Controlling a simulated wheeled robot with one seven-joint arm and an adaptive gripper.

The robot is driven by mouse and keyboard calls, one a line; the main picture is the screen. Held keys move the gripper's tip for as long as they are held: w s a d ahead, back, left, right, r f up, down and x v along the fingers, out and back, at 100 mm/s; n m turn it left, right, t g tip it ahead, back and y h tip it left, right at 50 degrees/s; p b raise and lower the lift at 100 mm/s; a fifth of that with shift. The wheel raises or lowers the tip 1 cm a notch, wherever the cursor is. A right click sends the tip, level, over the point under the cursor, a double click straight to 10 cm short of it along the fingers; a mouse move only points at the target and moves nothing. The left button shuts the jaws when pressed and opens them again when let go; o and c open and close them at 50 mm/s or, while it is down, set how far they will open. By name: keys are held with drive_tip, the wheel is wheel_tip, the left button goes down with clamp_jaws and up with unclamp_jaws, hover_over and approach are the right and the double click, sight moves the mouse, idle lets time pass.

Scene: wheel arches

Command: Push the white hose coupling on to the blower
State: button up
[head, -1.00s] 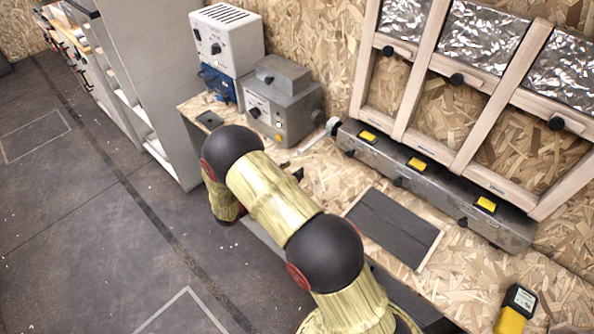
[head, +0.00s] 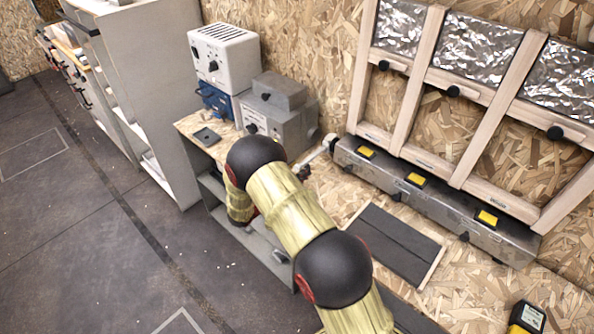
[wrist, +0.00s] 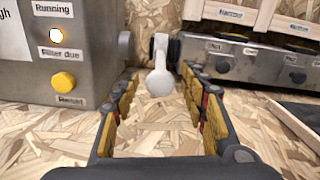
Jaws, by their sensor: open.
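The white hose coupling (wrist: 158,82) shows in the wrist view as a rounded white end below a pale neck, just beyond and between my fingertips. In the head view the white piece (head: 318,153) slants down from the left end of the metal rail. The coupling is apart from this port. My gripper (wrist: 161,77) is open and empty; in the head view my arm mostly hides it.
The metal rail (wrist: 235,62) with dark knobs runs along the wall at right. A white box (head: 223,50) on a blue unit (head: 216,103) stands left of the blower. A dark panel (head: 393,243) lies on the bench. The chipboard between my fingers is clear.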

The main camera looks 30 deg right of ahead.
drive_tip(key=shift+c, duration=0.7)
clamp_jaws()
